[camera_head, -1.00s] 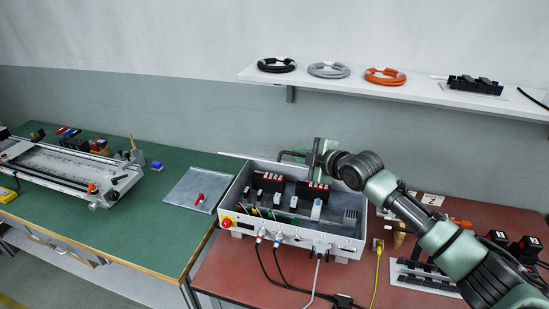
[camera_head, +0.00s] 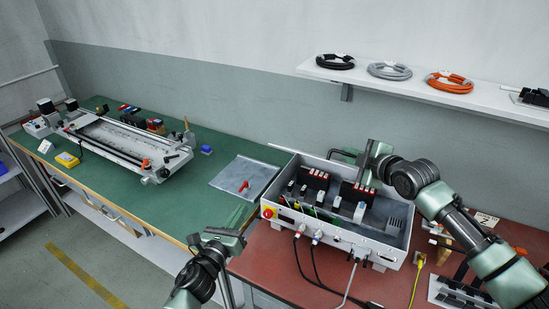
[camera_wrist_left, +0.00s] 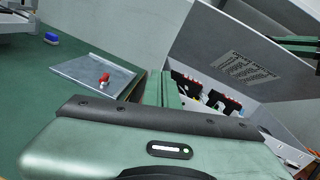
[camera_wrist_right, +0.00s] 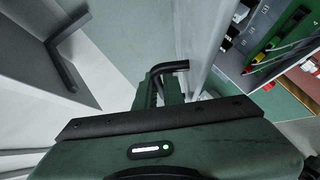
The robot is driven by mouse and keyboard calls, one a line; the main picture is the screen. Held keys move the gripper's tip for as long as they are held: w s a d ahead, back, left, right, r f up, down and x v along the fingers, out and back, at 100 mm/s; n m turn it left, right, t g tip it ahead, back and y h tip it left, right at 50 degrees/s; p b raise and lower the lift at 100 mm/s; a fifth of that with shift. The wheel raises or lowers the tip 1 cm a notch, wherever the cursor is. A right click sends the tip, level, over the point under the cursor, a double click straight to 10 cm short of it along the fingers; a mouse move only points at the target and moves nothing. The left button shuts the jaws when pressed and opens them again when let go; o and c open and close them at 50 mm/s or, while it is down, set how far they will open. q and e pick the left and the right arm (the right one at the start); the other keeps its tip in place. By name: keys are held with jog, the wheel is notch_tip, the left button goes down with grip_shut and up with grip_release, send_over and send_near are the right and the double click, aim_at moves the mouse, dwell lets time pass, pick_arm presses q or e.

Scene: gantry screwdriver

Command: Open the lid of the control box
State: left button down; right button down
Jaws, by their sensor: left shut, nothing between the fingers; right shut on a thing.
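The grey control box (camera_head: 393,252) stands on the red-brown table with its inside exposed. Its lid (camera_wrist_left: 245,75) is raised and shows a printed label in the left wrist view. In the head view the lid is nearly edge-on behind the box. My right gripper (camera_head: 354,156) is at the back of the box, shut on the black lid handle (camera_wrist_right: 166,68). My left gripper (camera_head: 238,216) is shut and empty, beside the box's front left corner and apart from it. Its fingers (camera_wrist_left: 165,88) hide part of the box in the left wrist view.
A metal plate with a red part (camera_head: 246,185) lies on the green table left of the box. A long rail fixture (camera_head: 125,142) stands farther left. Cables hang from the box front. A wall shelf (camera_head: 420,92) with cable coils runs above. My right arm crosses the red-brown table's right side.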

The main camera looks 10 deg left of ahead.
pick_arm(q)
jog(key=w+d+r+m+t+h, duration=0.1)
jog(key=d+r+m+h, duration=0.25)
jog(key=r, duration=0.35)
pick_arm(e)
jog(key=shift+d, duration=0.1)
pick_arm(q)
jog(key=r+x, duration=0.2)
jog(key=x, duration=1)
jog(key=shift+r+m+y, duration=0.35)
jog(key=shift+m, duration=0.1)
jog(key=shift+w, duration=0.1)
